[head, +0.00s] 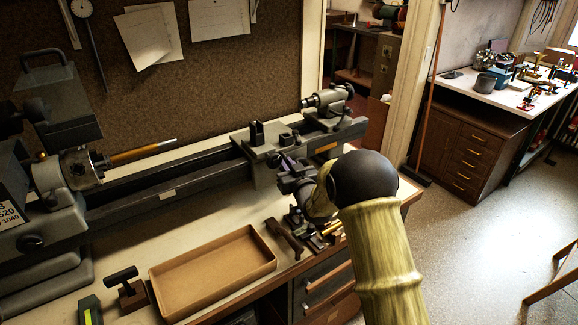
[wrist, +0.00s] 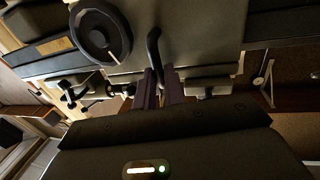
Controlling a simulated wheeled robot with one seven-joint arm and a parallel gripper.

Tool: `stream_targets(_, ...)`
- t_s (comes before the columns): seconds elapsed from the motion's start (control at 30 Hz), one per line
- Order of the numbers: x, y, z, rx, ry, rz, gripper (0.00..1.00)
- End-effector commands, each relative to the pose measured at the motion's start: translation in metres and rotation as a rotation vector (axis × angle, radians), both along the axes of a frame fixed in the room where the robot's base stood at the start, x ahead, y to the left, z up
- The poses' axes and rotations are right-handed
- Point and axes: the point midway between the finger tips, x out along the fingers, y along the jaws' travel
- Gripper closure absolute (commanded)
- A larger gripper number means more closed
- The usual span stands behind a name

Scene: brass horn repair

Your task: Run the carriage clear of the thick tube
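The carriage (head: 262,148) sits on the lathe bed toward its right end. The brass-coloured thick tube (head: 142,151) sticks out of the chuck on the left. A wide gap of bare bed lies between tube and carriage. My gripper (head: 286,170) is at the carriage's front. In the wrist view the carriage front shows a dark round handwheel (wrist: 100,32) and a curved dark handle (wrist: 154,48). The handle's lower end lies between my gripper's fingers (wrist: 160,78), which are close together and look shut on it. The exact contact is partly hidden.
The tailstock (head: 328,103) stands close to the carriage's right. The bed (head: 170,185) is clear between chuck (head: 80,168) and carriage. An open brown tray (head: 213,274) and small tools (head: 284,238) lie on the bench in front of the lathe.

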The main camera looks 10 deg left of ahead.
Motion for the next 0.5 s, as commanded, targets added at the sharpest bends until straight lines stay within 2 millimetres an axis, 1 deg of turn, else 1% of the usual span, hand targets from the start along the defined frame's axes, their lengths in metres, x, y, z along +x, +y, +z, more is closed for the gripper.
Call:
stream_targets(0.03, 0.0002, -0.0006, 0.0005, 0.000, 0.000, -0.001, 0.79)
stream_targets(0.1, 0.0001, -0.0003, 0.0004, 0.000, 0.000, -0.001, 0.68)
stream_targets(0.4, -0.0003, -0.0012, -0.0001, 0.000, 0.000, -0.001, 0.68)
stream_targets(0.5, -0.0034, -0.0032, -0.0001, 0.000, 0.000, -0.001, 0.68)
